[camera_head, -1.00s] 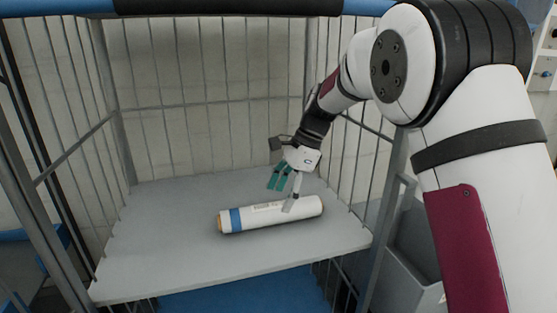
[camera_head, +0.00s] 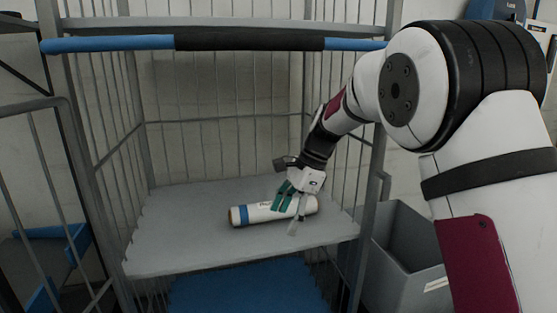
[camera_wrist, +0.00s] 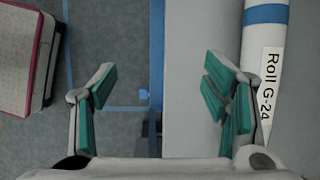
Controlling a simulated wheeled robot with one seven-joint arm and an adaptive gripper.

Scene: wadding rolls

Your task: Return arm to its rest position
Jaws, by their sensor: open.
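My gripper (camera_head: 292,207) is open and empty, with green finger pads, at the end of my arm. In the head view it shows in front of the right part of a white roll with a blue band (camera_head: 258,212), which lies on its side on the grey shelf (camera_head: 180,250) of a wire cage cart. In the wrist view my gripper (camera_wrist: 160,100) has its fingers wide apart over the shelf's edge and the floor. The roll (camera_wrist: 268,50), labelled "Roll G-24", lies at the right, beyond the right finger and not between the fingers.
The cart's wire sides (camera_head: 130,130) and a blue and black bar (camera_head: 250,43) frame the shelf. A blue lower deck (camera_head: 250,287) shows below. A grey bin (camera_head: 405,250) stands right of the cart. In the wrist view a pink-edged box (camera_wrist: 25,55) is at the left.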

